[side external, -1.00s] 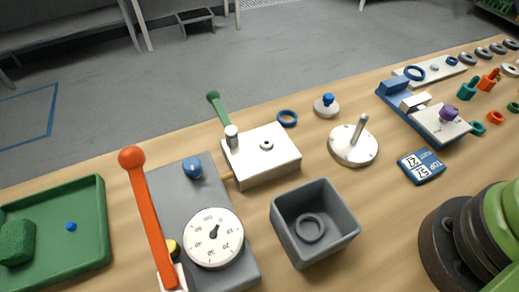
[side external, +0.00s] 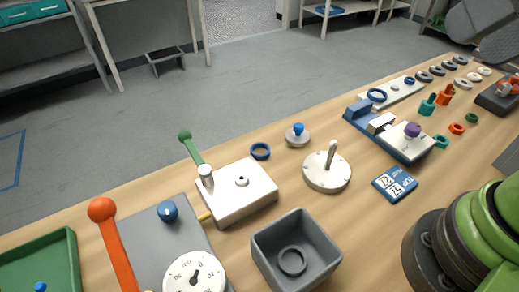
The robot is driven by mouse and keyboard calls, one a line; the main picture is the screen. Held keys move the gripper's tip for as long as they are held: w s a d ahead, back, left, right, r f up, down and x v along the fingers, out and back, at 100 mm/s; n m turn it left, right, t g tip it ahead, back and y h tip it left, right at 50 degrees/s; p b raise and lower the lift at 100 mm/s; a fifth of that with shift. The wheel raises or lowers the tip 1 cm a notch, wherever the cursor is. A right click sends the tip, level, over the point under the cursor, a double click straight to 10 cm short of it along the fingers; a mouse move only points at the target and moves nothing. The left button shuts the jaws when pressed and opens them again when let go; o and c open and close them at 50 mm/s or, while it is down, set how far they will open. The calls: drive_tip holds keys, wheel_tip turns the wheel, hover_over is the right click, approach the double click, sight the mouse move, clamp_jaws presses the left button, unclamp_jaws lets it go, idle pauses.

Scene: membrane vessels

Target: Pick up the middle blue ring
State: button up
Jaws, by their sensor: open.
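The other blue ring (side external: 377,95) lies at the near end of a pale strip farther back on the right. I cannot tell for sure which one is the middle one. Nothing touches the first ring from above. My gripper's fingers do not show in this view; a grey shape at the top right corner may be part of my arm.
A white block (side external: 237,194), a blue-knobbed disc (side external: 297,136) and a round white base with a post (side external: 327,172) stand around the nearer ring. A grey open box (side external: 296,251) holds a grey ring.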

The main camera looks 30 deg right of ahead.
drive_tip(key=n+g+h, duration=0.1)
drive_tip(key=g+h, duration=0.1)
drive_tip(key=g, duration=0.5)
hover_over(260, 153)
drive_tip(key=f, duration=2.5)
drive_tip(key=shift+w+a, duration=0.15)
drive_tip(key=shift+w, duration=0.05)
drive_tip(key=shift+s+d+f, duration=0.1)
drive_tip(key=shift+s+f, duration=0.05)
drive_tip(key=shift+f, duration=1.4)
drive_tip(key=shift+s+d+f, duration=0.1)
drive_tip(key=shift+f, duration=1.45)
drive_tip(key=c, duration=1)
